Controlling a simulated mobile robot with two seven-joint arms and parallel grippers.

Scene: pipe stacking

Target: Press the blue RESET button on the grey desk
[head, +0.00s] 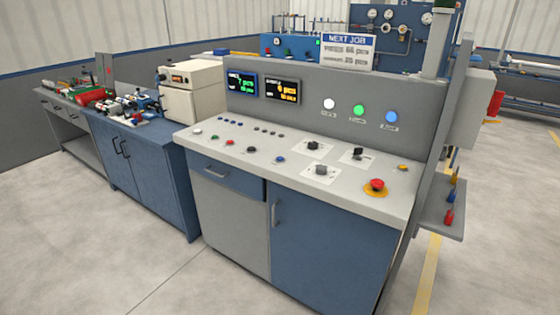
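The grey desk (345,196) stands in the middle of the head view, with a sloping light-grey top above blue and grey cabinet doors. A small blue button (280,159) sits on the desk top, left of the rotary switches; any label on it is too small to read. A round blue lamp or button (391,117) is on the upright back panel, at the right of a row with a white one (329,104) and a green one (359,110). Neither of my grippers is in view.
A red mushroom button (376,185) on a yellow base is near the desk's front right. Rotary switches (320,170) and several small buttons share the top. A blue workbench (140,165) with tools stands left. The floor in front is clear.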

